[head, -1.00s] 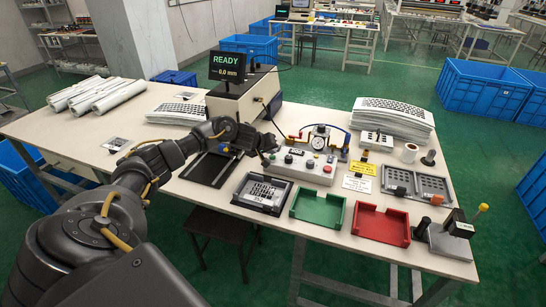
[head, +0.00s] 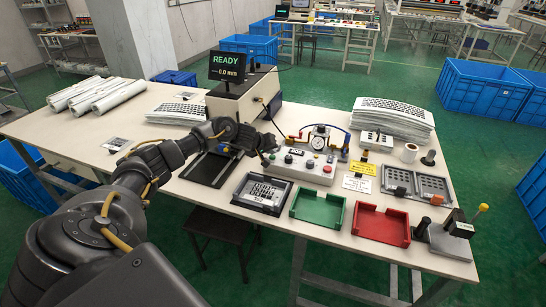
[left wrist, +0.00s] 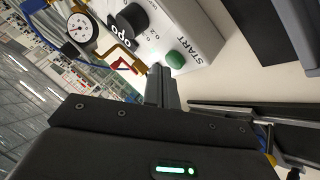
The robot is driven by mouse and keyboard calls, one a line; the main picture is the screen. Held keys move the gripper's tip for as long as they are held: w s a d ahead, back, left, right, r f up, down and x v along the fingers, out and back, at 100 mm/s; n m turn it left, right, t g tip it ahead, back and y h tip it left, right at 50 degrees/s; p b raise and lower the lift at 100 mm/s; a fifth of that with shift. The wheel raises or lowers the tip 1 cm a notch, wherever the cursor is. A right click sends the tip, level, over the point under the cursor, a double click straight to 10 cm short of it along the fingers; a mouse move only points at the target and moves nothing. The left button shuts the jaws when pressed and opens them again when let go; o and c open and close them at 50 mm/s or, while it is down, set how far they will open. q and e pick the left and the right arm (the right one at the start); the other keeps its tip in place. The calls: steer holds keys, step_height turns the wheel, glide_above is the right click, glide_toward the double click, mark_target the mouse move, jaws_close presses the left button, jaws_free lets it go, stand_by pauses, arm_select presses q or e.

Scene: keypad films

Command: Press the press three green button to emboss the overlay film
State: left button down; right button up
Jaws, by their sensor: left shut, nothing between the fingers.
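The press control box (head: 305,172) is a pale panel with several knobs and buttons, in the middle of the table. In the left wrist view the green button (left wrist: 175,60) sits on the panel beside the word START. My left gripper (head: 268,144) is shut and empty at the panel's left end. In the left wrist view its closed fingertips (left wrist: 159,72) are close to the green button; I see no clear contact. The press (head: 236,98) stands behind, its display (head: 229,66) reading READY and 0.0 mm. A black frame with a printed film (head: 264,192) lies in front. My right gripper is not in view.
A green tray (head: 318,222) and a red tray (head: 381,238) lie along the front edge. A pressure gauge (head: 318,142) stands behind the panel. Stacked keypad sheets (head: 392,118) are at the back right, and white rolls (head: 96,95) at the far left.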

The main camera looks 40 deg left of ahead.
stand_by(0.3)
arm_select(q)
steer(key=shift+f, duration=0.15)
steer(key=shift+f, duration=0.25)
steer(key=shift+r+p, duration=0.45)
steer(key=shift+p, duration=0.65)
